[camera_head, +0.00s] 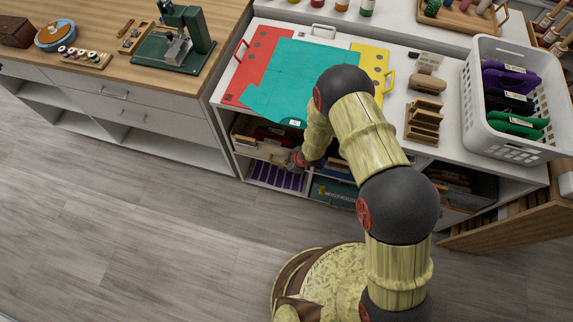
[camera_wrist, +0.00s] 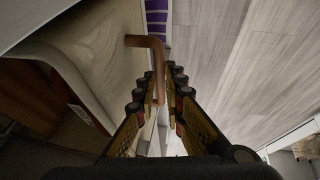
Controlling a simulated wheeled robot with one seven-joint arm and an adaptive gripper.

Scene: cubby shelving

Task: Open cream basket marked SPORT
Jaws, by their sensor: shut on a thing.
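The cream basket (camera_head: 258,149) sits in the upper left cubby of the shelving under the white counter, with dark and reddish things showing in its open top. Its cream front (camera_wrist: 100,52) fills the left of the wrist view, and a copper-coloured bar handle (camera_wrist: 148,41) stands out from it. My gripper (camera_head: 297,158) is at the right end of the basket front. In the wrist view my gripper (camera_wrist: 158,110) has its two fingers closed around the lower part of the handle. No SPORT lettering can be read.
Below the basket is a cubby with purple items (camera_head: 276,177), beside a teal box (camera_head: 334,191). A wooden-topped cabinet (camera_head: 125,90) stands at the left. A white laundry basket (camera_head: 480,105) stands on the counter. The grey floor (camera_head: 150,220) in front is clear.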

